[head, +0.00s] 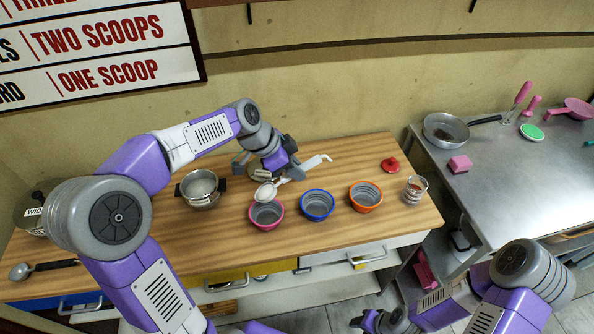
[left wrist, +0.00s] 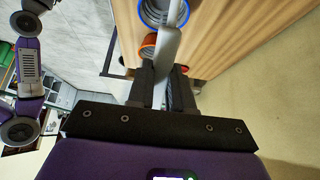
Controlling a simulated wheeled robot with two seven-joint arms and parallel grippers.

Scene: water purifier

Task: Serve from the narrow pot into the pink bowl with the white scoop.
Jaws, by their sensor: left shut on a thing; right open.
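The white scoop (head: 317,161) is in my left gripper (head: 280,172), which is shut on its handle. The handle also shows between the fingers in the left wrist view (left wrist: 167,55). The scoop's cup (head: 265,192) is over the back of the pink bowl (head: 266,216); its contents are unclear. My right gripper (head: 378,321) is low at the bottom of the head view, open and away from the counter.
A blue bowl (head: 317,206) and an orange bowl (head: 365,197) stand right of the pink one. Beyond are a glass (head: 414,189) and a red lid-like item (head: 390,165). A pot labelled "WID…" (head: 34,226) is partly hidden behind my left arm. A ladle (head: 42,268) lies front left.

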